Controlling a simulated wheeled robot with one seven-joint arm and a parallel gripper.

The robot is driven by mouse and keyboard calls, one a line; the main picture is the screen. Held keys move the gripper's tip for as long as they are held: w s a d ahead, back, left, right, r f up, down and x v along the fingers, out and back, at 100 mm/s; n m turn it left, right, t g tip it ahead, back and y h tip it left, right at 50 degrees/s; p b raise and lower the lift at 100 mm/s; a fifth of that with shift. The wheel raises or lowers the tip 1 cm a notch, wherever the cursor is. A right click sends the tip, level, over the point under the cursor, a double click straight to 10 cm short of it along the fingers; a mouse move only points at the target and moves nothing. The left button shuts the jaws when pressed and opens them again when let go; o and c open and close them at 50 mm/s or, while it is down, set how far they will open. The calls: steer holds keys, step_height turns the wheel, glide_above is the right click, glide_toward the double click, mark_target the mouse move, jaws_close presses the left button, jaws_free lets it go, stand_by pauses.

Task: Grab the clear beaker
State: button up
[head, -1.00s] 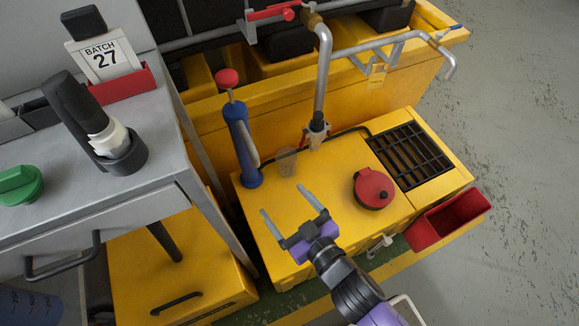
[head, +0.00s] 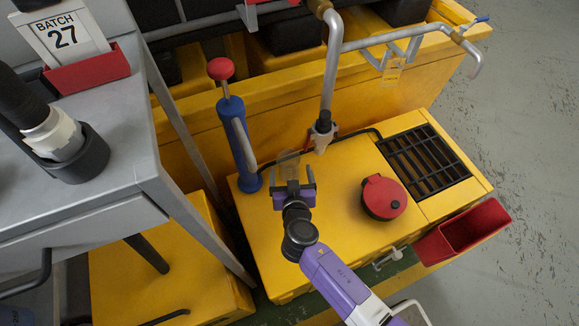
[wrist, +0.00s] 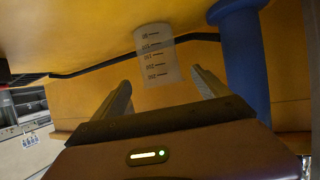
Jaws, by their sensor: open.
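The clear beaker (head: 289,160) stands on the yellow cabinet top, just right of the blue pump-like cylinder. In the wrist view the beaker (wrist: 157,58) shows dark graduation marks and lies ahead of my fingertips, lined up with the gap between them. My gripper (head: 293,176) is open and empty, with its fingers pointing at the beaker. In the wrist view my gripper (wrist: 162,82) has one finger on each side of the gap. My gripper partly covers the beaker's lower part in the head view.
The blue cylinder with a red knob (head: 221,69) stands close left of the beaker. A pipe nozzle (head: 323,125) hangs to its right. A red lidded pot (head: 382,196) and a black grate (head: 423,160) are farther right. A grey table (head: 120,150) is at left.

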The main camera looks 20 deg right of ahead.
mark_target(288, 157)
steer(key=shift+f+b+x, duration=0.25)
steer(key=shift+b+x, duration=0.05)
steer(key=shift+x, duration=1.25)
steer(key=shift+f+b+x, duration=0.25)
steer(key=shift+b+x, duration=0.05)
steer(key=shift+x, duration=1.25)
steer(key=shift+s+a, duration=0.1)
steer(key=shift+s, duration=0.1)
steer(key=c, duration=1.5)
steer(key=shift+o, duration=0.2)
steer(key=shift+r, duration=0.1)
